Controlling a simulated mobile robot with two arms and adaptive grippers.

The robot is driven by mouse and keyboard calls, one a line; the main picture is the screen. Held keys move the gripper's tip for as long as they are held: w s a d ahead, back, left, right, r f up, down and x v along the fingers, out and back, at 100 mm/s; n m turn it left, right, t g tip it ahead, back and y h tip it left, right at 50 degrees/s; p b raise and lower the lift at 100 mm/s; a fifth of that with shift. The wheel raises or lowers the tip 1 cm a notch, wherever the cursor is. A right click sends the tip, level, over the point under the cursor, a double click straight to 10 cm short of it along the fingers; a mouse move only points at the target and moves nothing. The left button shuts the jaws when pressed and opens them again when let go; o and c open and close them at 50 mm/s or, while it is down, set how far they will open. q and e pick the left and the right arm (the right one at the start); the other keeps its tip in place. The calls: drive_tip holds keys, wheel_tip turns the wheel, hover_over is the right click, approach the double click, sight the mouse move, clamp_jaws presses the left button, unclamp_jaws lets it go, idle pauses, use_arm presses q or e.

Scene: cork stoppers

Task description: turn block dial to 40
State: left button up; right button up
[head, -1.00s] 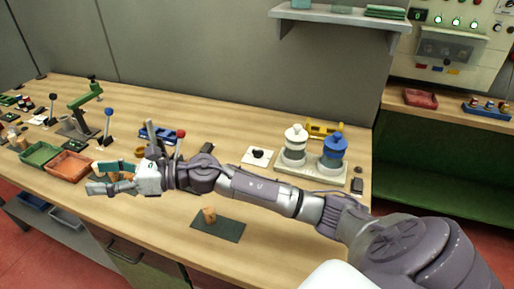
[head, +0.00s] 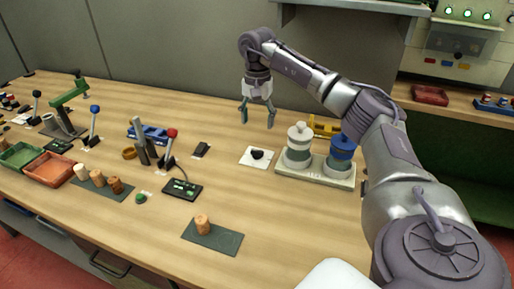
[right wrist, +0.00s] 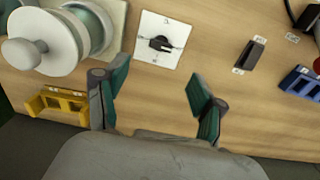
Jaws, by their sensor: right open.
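The dial is a black knob (head: 257,155) on a white square plate (head: 247,162) on the bench. It also shows in the right wrist view as a black knob (right wrist: 160,43) on its white plate (right wrist: 148,58); its marks are too small to read. My right gripper (head: 257,121) hangs above the bench, pointing down, behind and above the dial in the head view. It is open and empty. Its two green-padded fingers (right wrist: 157,82) show apart in the right wrist view, with the dial beyond them. My left gripper is not in view.
Right of the dial stand a white-topped jar (head: 299,148) and a blue-topped jar (head: 342,150) on a base, with a yellow rack (head: 322,126) behind. A black switch (head: 201,150) is to the left. A cork (head: 202,224) stands on a dark mat.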

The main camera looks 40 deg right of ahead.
sight(257, 151)
wheel_tip(257, 151, down, 11)
drive_tip(key=shift+r+p, duration=0.1)
drive_tip(key=shift+p, duration=0.2)
drive_tip(key=c, duration=1.1)
drive_tip(key=shift+c, duration=0.2)
